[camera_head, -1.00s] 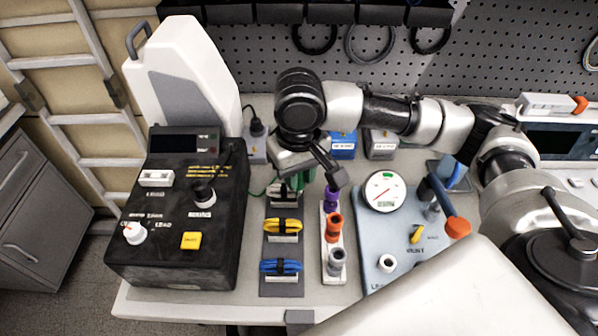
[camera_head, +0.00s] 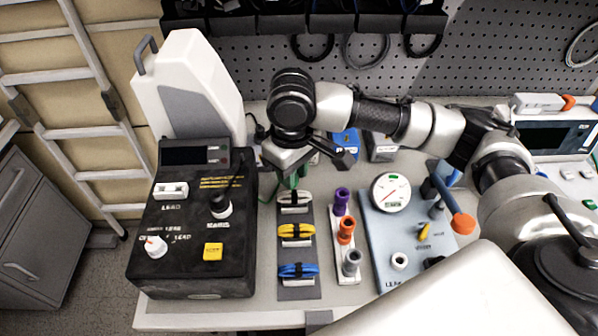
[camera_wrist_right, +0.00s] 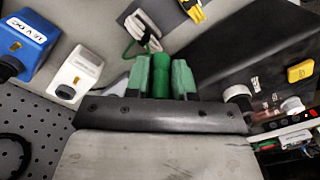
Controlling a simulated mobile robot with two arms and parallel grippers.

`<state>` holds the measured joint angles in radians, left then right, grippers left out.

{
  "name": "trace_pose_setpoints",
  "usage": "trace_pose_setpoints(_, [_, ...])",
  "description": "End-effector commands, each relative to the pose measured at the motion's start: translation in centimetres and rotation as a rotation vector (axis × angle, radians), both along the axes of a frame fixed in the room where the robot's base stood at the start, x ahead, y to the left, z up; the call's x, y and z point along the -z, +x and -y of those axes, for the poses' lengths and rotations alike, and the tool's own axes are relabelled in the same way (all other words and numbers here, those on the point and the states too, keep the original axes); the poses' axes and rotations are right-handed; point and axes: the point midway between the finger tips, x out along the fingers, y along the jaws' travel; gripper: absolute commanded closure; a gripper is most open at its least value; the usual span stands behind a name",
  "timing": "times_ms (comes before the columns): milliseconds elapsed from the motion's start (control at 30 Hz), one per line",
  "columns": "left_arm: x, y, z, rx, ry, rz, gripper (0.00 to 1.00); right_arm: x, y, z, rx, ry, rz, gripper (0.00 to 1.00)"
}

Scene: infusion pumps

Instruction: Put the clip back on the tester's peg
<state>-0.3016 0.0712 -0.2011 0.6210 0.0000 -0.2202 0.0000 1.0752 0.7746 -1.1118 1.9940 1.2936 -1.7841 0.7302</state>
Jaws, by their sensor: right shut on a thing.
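My right gripper (camera_head: 291,181) is shut on a green clip, which shows between its fingers in the right wrist view (camera_wrist_right: 161,74). A thin green lead runs from the clip. The gripper hangs near the far end of the strip of coiled leads, right of the tester. The tester is a black sloped box (camera_head: 185,275) at the left. I cannot tell for sure which part is the peg. My left gripper is out of view.
The grey strip (camera_head: 299,293) holds white, yellow and blue coiled leads. Beside it, a white rack (camera_head: 346,273) holds purple, orange and grey pieces. A gauge panel (camera_head: 375,232) lies to the right. A tall white housing (camera_head: 187,85) stands behind the tester.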

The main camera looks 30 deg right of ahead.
Motion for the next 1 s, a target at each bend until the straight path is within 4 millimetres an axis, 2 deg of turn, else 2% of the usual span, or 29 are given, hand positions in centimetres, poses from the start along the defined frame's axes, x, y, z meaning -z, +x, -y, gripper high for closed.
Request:
trace_pose_setpoints(167, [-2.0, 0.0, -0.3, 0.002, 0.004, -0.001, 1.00, -1.4, 1.6, -0.9, -0.239, 0.006, 0.003, 0.99])
trace_pose_setpoints(600, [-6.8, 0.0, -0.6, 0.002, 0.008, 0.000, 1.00, -4.0, 6.6, -3.5, -1.066, 0.010, 0.017, 0.99])
trace_pose_setpoints(1000, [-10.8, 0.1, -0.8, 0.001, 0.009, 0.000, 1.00, -5.9, 10.1, -5.8, -1.793, -0.003, 0.019, 0.99])
